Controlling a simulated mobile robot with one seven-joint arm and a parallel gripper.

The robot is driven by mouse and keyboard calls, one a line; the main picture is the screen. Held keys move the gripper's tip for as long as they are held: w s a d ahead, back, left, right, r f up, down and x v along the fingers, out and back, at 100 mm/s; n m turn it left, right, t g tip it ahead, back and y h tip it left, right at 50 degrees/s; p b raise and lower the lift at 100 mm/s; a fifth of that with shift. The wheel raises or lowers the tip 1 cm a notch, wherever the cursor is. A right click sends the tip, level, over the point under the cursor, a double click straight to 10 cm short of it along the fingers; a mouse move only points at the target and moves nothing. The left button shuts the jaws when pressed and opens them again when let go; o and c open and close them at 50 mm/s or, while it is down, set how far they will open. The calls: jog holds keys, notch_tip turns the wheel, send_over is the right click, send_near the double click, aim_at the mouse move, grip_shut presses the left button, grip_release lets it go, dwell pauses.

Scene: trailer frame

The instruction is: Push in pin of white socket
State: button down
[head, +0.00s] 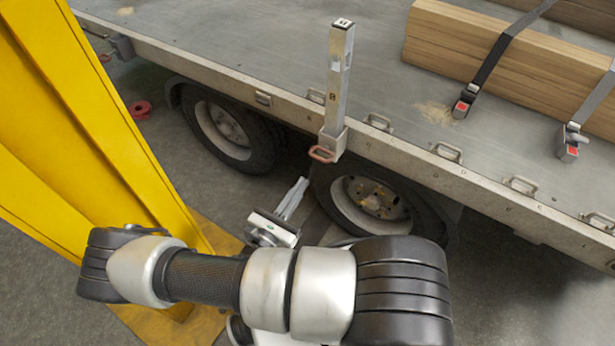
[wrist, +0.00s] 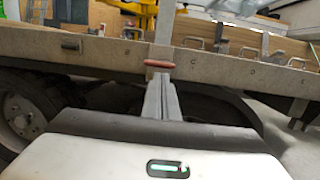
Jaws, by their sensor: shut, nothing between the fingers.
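A pale socket (head: 333,141) sits on the trailer's side rail and holds an upright grey post (head: 341,75). A reddish-brown pin handle (head: 322,155) sticks out from the socket's lower front; it also shows in the wrist view (wrist: 159,64). My gripper (head: 303,182) is below and slightly left of the handle in the head view, with its fingers together and empty. In the wrist view my gripper (wrist: 161,80) points towards the handle, its tips appearing just under it. I cannot tell whether they touch. The pin's shaft is hidden.
The trailer's side rail (head: 450,178) runs across the view, with several tie-down handles. Wheels (head: 375,198) stand under it. A yellow column (head: 90,110) rises at the left. Wooden beams (head: 490,55) lie strapped on the deck, with red-marked buckles (head: 461,106).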

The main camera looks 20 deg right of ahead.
jog(key=v, duration=0.7)
dwell(0.4)
jog(key=s+d+r+m+g+y+p, duration=0.1)
jog(key=r+m+y+p, duration=0.4)
jog(key=r, duration=1.6)
jog(key=s+d+r+m+g+y+p, duration=0.1)
jog(key=s+r+m+g+y+p, duration=0.2)
jog(key=r+m+p, duration=0.8)
jog(key=s+d+r+m+g+y+p, duration=0.2)
jog(key=s+r+m+y+p, duration=0.3)
jog(key=r, duration=2.6)
jog(key=m+g+y+p, duration=0.1)
jog(key=m+y+p, duration=0.1)
jog(key=m+p, duration=0.1)
jog(key=shift+r+m+y, duration=0.15)
jog(key=shift+m+y, duration=0.15)
jog(key=shift+m, duration=0.6)
